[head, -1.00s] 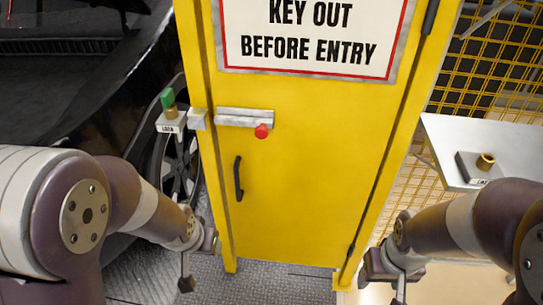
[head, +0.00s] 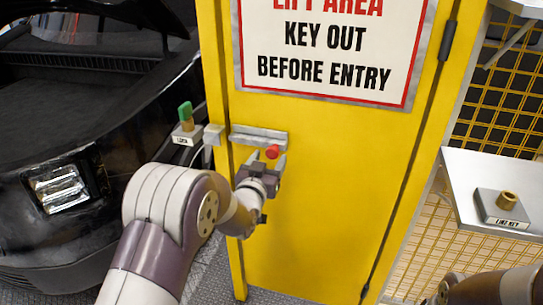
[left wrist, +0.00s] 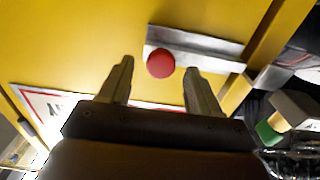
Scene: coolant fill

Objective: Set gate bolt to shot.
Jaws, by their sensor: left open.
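The gate bolt (head: 250,135) is a light grey bar on the yellow gate (head: 320,210), with a red knob (head: 273,152) near its right end. A grey keeper (head: 213,134) sits on the frame left of the bolt, and a small gap shows between them. My left gripper (head: 267,164) is open just below the knob. In the left wrist view the red knob (left wrist: 161,64) lies between and just beyond the two open fingertips (left wrist: 158,66); I cannot tell if they touch it. My right arm shows at the lower right; its gripper is out of frame.
A lock box (head: 187,133) with a green-topped key stands left of the keeper. A line key block (head: 503,208) sits on a grey shelf (head: 465,180) at right. A black car (head: 90,150) is at left. A warning sign (head: 330,60) hangs on the gate.

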